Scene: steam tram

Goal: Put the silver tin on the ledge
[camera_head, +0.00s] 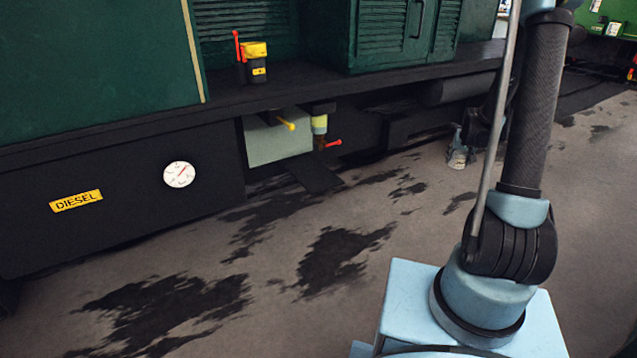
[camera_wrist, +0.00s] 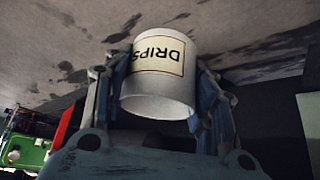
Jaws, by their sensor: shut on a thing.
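The silver tin (camera_wrist: 160,95) is a pale grey cylinder with a cream label reading "DRIPS", upside down in the wrist view, where the floor is at the top. My gripper (camera_wrist: 158,78) is shut on it, with one blue-grey finger on each side. In the head view my gripper (camera_head: 459,150) is small and hangs low, over the floor and in front of the tram's underside. The tin's outline is hard to make out there. The ledge (camera_head: 190,112) is the long dark shelf along the green tram side, to the left of and higher in the picture than my gripper.
A black and yellow box with a red handle (camera_head: 254,66) stands on the ledge. Below the ledge are a yellow lever (camera_head: 287,123), a red lever (camera_head: 332,143) and a dial (camera_head: 180,174). The ledge is bare left of the box. The stained floor (camera_head: 340,220) is open.

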